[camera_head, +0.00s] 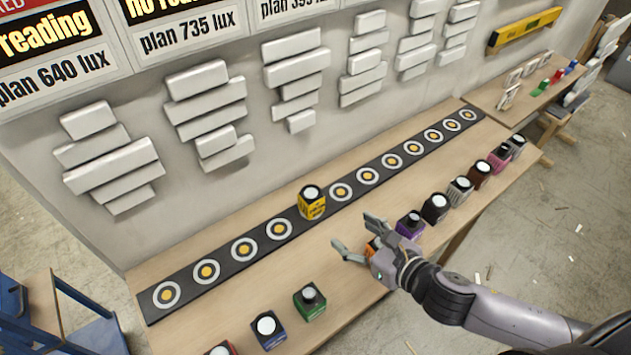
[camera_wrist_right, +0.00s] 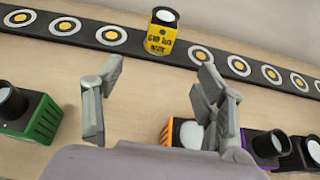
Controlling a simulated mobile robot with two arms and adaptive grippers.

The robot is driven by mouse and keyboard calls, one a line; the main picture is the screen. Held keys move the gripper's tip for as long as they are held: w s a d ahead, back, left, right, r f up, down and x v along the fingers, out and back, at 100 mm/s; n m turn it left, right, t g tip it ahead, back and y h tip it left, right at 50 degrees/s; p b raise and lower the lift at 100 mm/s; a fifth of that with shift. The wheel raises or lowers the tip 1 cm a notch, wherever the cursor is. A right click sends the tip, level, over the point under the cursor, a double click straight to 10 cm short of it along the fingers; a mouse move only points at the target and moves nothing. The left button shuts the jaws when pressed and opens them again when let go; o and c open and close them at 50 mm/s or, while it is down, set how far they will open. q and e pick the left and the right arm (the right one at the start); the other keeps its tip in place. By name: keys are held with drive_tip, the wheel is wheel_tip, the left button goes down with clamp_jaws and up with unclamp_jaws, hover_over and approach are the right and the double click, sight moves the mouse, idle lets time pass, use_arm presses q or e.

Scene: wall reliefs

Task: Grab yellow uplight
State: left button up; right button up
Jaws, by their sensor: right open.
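The yellow uplight (camera_head: 312,208) is a small yellow block with black lettering and a round white top. It stands upright on the black strip with ringed targets (camera_head: 206,270), and it also shows in the right wrist view (camera_wrist_right: 161,40) at the top centre. My right gripper (camera_head: 352,231) is open and empty over the wooden bench, to the right of and nearer than the yellow uplight. In the right wrist view its two fingers (camera_wrist_right: 160,75) are spread apart, with the uplight beyond them and not between them. My left gripper is not in view.
An orange uplight (camera_wrist_right: 187,133) sits close by the right finger, partly hidden. A purple one (camera_head: 410,225) and several others line the bench's front right. Green (camera_head: 309,300) and blue (camera_head: 268,330) ones stand front left. Bare wood lies between gripper and strip; wall reliefs rise behind.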

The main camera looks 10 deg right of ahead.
drive_tip(key=w, duration=0.2)
drive_tip(key=p, duration=0.2)
approach(317, 206)
drive_tip(key=x, duration=0.2)
drive_tip(key=shift+w+a+f, duration=0.1)
drive_tip(key=shift+w+a, duration=0.1)
drive_tip(key=shift+w, duration=0.15)
drive_tip(key=x, duration=0.3)
drive_tip(key=shift+d+f, duration=0.1)
drive_tip(key=shift+d, duration=0.05)
drive_tip(key=shift+w+a+f, duration=0.25)
drive_tip(key=shift+w+f, duration=0.05)
drive_tip(key=shift+w, duration=0.2)
drive_tip(key=shift+w+a, duration=0.1)
drive_tip(key=shift+w, duration=0.05)
drive_tip(key=shift+p+x, duration=0.3)
drive_tip(key=shift+x, duration=2.45)
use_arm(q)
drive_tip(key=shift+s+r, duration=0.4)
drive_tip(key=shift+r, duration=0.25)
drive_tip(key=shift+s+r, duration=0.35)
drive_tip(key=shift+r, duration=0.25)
use_arm(e)
drive_tip(key=shift+c, duration=0.2)
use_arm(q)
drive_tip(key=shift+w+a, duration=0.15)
use_arm(e)
drive_tip(key=c, duration=1.3)
